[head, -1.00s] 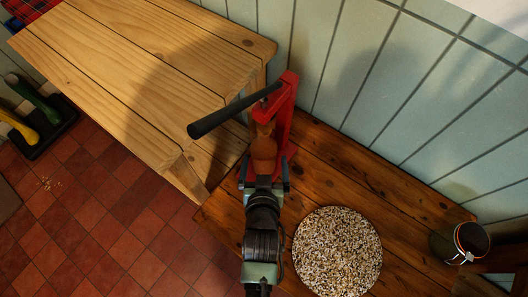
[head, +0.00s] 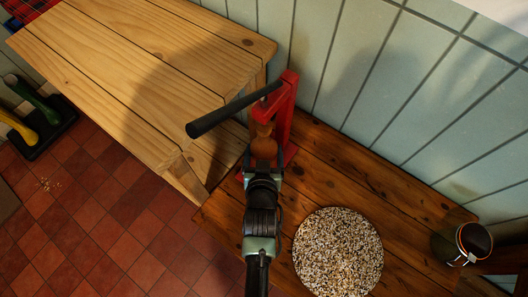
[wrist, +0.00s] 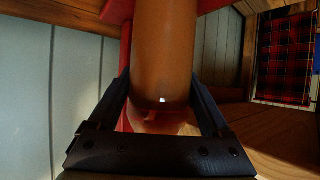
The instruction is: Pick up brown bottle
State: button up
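The brown bottle (head: 263,148) stands inside the frame of a red lever press on the dark wooden bench. My gripper (head: 266,157) reaches in from the front, with a finger on either side of the bottle's lower part. In the wrist view the bottle (wrist: 164,55) fills the space between the fingers of the gripper (wrist: 163,85). The fingers look open around it, close to its sides; I cannot make out firm contact. The bottle's top is out of the wrist view, and its base is partly hidden in the head view.
The red press (head: 287,103) with its long black handle (head: 225,117) surrounds the bottle closely. A pale pine bench (head: 130,75) stands to the left. A round speckled mat (head: 338,252) and a clip-top jar (head: 462,243) are on the dark bench (head: 400,200) to the right.

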grip_shut()
jog(key=shift+w+r, duration=0.1)
jog(key=shift+r, duration=0.1)
jog(key=shift+r, duration=0.1)
